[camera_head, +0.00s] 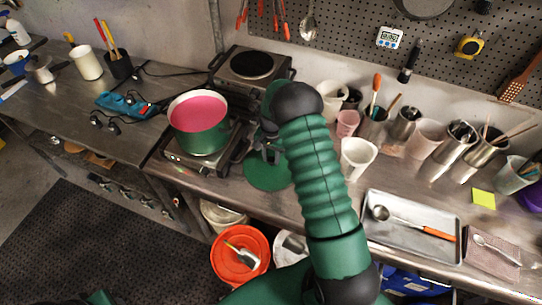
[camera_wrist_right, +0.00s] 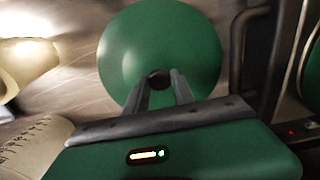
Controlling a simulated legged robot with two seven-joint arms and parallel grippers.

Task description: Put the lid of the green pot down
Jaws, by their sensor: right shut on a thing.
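The green pot (camera_head: 203,137) stands open on the front hot plate, with pink liquid (camera_head: 198,110) inside. Its round green lid (camera_head: 265,178) is to the right of the pot, at the bare metal counter. My right gripper (camera_head: 270,152) reaches down over the lid, partly hidden by my own arm. In the right wrist view the gripper (camera_wrist_right: 160,84) is shut on the dark knob at the middle of the lid (camera_wrist_right: 160,40). I cannot tell whether the lid touches the counter. My left gripper is not in view.
A second hot plate (camera_head: 250,66) stands behind the pot. A white cup (camera_head: 357,158) and several other cups are right of the lid. A metal tray (camera_head: 380,240) with a ladle lies further right. An orange bucket (camera_head: 255,240) is below the counter's front edge.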

